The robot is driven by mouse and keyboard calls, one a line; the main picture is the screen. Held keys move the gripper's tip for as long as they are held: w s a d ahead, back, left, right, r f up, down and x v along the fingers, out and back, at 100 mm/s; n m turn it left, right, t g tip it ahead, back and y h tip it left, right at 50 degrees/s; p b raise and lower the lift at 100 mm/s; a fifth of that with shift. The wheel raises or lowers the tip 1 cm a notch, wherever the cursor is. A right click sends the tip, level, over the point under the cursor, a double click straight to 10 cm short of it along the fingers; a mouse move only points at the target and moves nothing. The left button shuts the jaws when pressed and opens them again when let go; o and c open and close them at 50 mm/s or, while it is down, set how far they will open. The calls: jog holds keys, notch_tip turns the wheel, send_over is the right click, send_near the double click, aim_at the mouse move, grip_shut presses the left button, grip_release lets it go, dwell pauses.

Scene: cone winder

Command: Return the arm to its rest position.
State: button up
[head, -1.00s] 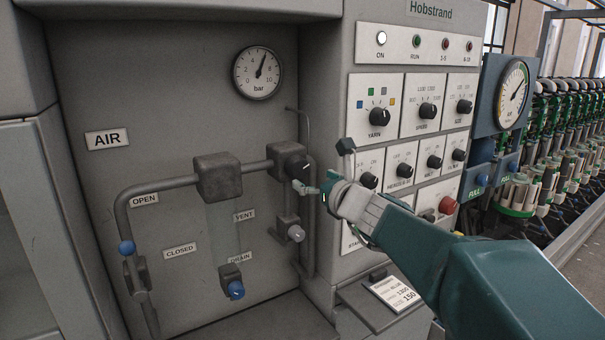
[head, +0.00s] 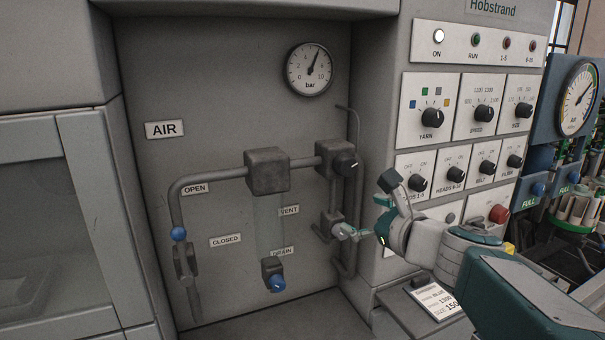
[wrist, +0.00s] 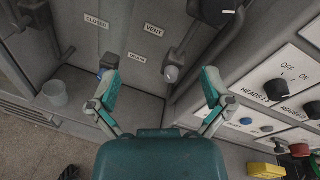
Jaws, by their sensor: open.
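My gripper (head: 355,233) is at the end of my green and grey arm, in front of the pipework in the air bay. Its fingers look small and sideways in the head view. In the wrist view the two green-tipped fingers of my gripper (wrist: 160,82) are spread apart with nothing between them. A pale knob (wrist: 170,73) shows beyond the gap, and I cannot tell its exact distance.
The control panel (head: 410,140) with several knobs and a red button (head: 499,214) stands close to the right of my gripper. A blue drain knob (head: 278,282) is low on the left. A label card (head: 437,299) lies on a ledge below. A cup (wrist: 55,92) stands on the bay floor.

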jog(key=s+a+f+n+g, duration=0.6)
jog(key=s+f+n, duration=0.4)
jog(key=n, duration=0.4)
jog(key=s+d+f+n+g+h, duration=0.1)
jog(key=s+d+f+n+h, duration=0.2)
jog(key=s+n, duration=0.2)
jog(key=s+d+f+n+g+h, duration=0.2)
jog(key=s+d+f+n+h, duration=0.1)
jog(key=s+n, duration=0.3)
jog(key=shift+s+d+f+n+h, duration=0.2)
jog(key=shift+d+f+n+h, duration=0.1)
jog(key=shift+n+h, duration=0.3)
dwell(1.9)
